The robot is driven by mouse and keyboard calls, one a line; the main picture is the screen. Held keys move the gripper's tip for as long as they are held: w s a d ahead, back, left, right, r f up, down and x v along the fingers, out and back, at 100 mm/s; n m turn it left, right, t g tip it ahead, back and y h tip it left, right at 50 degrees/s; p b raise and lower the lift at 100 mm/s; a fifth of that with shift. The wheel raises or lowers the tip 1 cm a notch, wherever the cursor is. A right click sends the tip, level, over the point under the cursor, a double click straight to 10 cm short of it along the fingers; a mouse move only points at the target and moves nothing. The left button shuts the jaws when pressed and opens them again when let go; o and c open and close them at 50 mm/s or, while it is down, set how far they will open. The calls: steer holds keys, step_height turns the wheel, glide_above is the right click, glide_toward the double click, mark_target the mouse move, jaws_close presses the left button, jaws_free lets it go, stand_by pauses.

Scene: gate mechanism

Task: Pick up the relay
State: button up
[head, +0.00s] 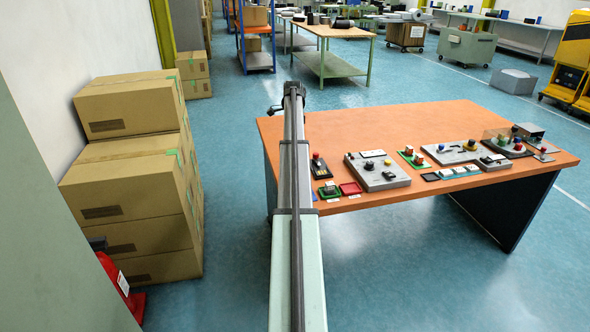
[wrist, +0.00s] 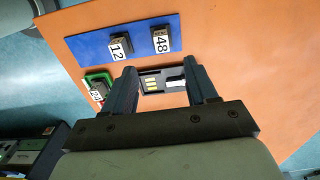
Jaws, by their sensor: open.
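In the wrist view, several small dark blocks with white number labels look like relays. One block marked 12 (wrist: 120,46) and one marked 48 (wrist: 161,40) sit apart on a blue mat (wrist: 85,47). A third labelled block (wrist: 96,92), its number hard to read, sits at a green tray (wrist: 88,77), partly behind my left finger. My gripper (wrist: 160,75) is open, with nothing between its fingers. Beyond and between the fingers is a dark panel (wrist: 151,83) with yellowish slots and a pale piece.
Stacked cardboard boxes (head: 130,150) stand to the left of my arm.

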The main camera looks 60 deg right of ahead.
steer(key=f, duration=1.3)
steer(key=shift+s+d, duration=0.25)
steer(key=shift+d, duration=0.05)
steer(key=c, duration=1.1)
